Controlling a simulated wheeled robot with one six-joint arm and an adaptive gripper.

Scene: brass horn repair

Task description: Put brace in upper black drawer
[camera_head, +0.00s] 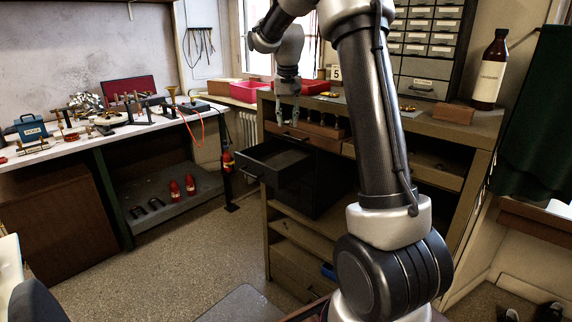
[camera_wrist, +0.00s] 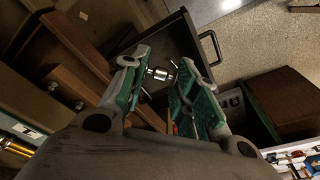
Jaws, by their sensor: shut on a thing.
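The brace, a small silver metal piece (camera_wrist: 159,74), sits between the fingertips of my gripper (camera_wrist: 162,75) in the wrist view. My gripper is shut on it. In the head view my gripper (camera_head: 287,113) points down at the bench's left end, above the black drawers; the brace is too small to make out there. The upper black drawer (camera_head: 262,168) is pulled out, with its handle at the left front. In the wrist view the drawer (camera_wrist: 187,27) lies below and beyond the fingers, and its inside is dark and partly hidden.
A wooden drawer front (camera_head: 293,136) is just above the black drawer. Red bins (camera_head: 314,87) and a brown bottle (camera_head: 490,70) stand on the bench top. A worktable (camera_head: 100,135) with brass parts is at the left. The floor between is free.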

